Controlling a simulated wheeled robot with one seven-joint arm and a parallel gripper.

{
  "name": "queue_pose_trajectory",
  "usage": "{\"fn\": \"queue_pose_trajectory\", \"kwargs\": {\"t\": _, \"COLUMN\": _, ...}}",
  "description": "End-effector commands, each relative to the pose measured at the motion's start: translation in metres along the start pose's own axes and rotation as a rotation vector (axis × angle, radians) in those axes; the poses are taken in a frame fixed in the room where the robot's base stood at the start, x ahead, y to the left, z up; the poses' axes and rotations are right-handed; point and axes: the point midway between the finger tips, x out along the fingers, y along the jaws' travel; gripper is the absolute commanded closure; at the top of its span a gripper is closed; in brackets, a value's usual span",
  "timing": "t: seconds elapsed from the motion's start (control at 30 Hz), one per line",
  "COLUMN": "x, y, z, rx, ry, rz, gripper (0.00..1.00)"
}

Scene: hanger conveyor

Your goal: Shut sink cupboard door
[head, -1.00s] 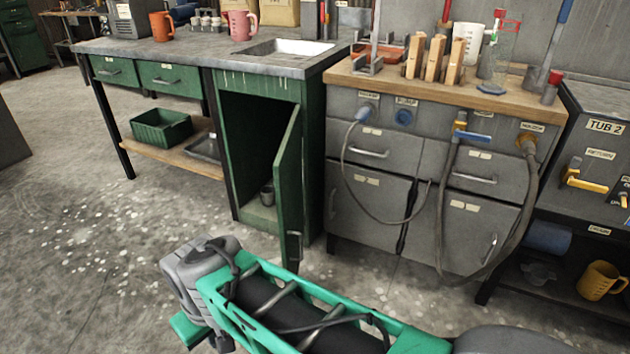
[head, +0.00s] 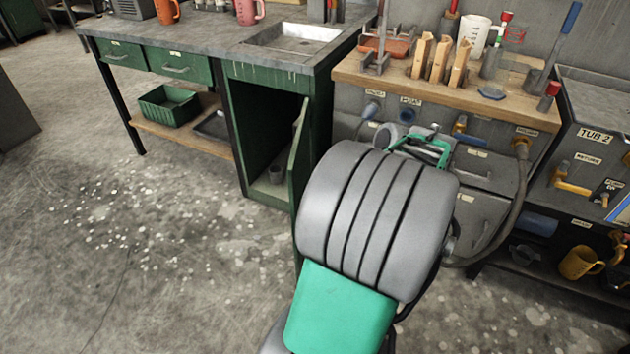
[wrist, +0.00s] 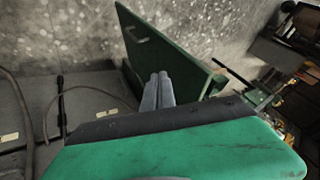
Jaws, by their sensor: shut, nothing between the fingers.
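The green sink cupboard door (head: 299,152) stands ajar, swung out from the cupboard (head: 240,145) below the sink. The door's lower part is partly hidden by my arm in the head view. In the wrist view the door (wrist: 175,52) lies just beyond my fingers, with its handle (wrist: 137,34) on the face. My gripper (wrist: 160,78) is shut and empty, its tips in front of the door; I cannot tell whether they touch it. The head view does not show my fingers clearly.
A grey cabinet with a wooden top (head: 440,92) stands right of the cupboard, with a hose (head: 522,190) hanging on its front. A green crate (head: 168,104) sits on the low shelf at left. The floor (head: 150,240) at left is clear.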

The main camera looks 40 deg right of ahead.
Motion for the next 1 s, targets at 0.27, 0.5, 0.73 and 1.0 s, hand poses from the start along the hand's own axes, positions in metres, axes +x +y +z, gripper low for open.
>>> {"fn": "queue_pose_trajectory", "kwargs": {"t": 0.27, "x": 0.062, "y": 0.000, "z": 0.004, "rx": -0.004, "ry": -0.007, "rz": -0.002, "gripper": 1.00}}
{"fn": "queue_pose_trajectory", "kwargs": {"t": 0.5, "x": 0.102, "y": -0.015, "z": 0.003, "rx": -0.009, "ry": -0.004, "rz": -0.001, "gripper": 1.00}}
{"fn": "queue_pose_trajectory", "kwargs": {"t": 0.73, "x": 0.111, "y": -0.035, "z": 0.002, "rx": -0.004, "ry": -0.003, "rz": 0.001, "gripper": 1.00}}
{"fn": "queue_pose_trajectory", "kwargs": {"t": 1.0, "x": 0.110, "y": -0.036, "z": 0.002, "rx": -0.002, "ry": -0.003, "rz": 0.002, "gripper": 1.00}}
